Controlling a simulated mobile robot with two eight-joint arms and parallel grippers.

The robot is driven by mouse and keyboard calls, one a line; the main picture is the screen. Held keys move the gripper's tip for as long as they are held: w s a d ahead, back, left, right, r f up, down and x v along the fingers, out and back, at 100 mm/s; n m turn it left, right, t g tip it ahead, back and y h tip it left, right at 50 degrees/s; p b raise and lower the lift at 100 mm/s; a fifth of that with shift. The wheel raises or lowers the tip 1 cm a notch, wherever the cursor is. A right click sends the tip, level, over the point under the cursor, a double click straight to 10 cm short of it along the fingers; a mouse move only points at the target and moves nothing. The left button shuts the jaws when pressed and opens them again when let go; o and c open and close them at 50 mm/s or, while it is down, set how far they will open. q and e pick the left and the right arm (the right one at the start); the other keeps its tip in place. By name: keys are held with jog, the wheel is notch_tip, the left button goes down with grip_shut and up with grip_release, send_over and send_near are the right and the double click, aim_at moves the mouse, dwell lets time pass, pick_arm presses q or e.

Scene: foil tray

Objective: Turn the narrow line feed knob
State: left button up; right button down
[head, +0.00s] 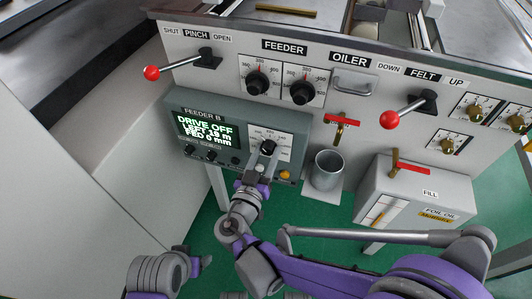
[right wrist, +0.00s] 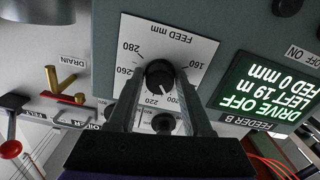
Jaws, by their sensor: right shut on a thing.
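The feed knob (head: 268,146) is a black knob on a white dial plate on the grey FEEDER B box (head: 228,112). In the right wrist view the knob (right wrist: 159,75) shows upside down, under the label FEED mm. Its light pointer mark seems to face between 200 and 220. My right gripper (head: 260,163) is shut on the knob, with one finger on each side (right wrist: 159,93). The fingers hide part of the scale. My left arm's end (head: 190,260) is at the bottom left, away from the box; its fingers are unclear.
The display (head: 206,131) reads DRIVE OFF, LEFT 19 m, FED 0 mm. Two larger FEEDER knobs (head: 257,82) sit above. Red-ended levers (head: 152,73) and (head: 389,119), a red-handled drain valve (head: 342,119), a metal cup (head: 327,170) and the foil oil box (head: 412,190) are nearby.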

jog(key=shift+n, duration=0.3)
jog(key=n+p, duration=0.1)
jog(key=n, duration=0.2)
jog(key=shift+d+n, duration=0.1)
jog(key=shift+n, duration=1.9)
jog(key=shift+c, duration=1.7)
grip_release()
jog(key=p+v, duration=0.1)
jog(key=v, duration=0.9)
jog(key=shift+s, duration=0.4)
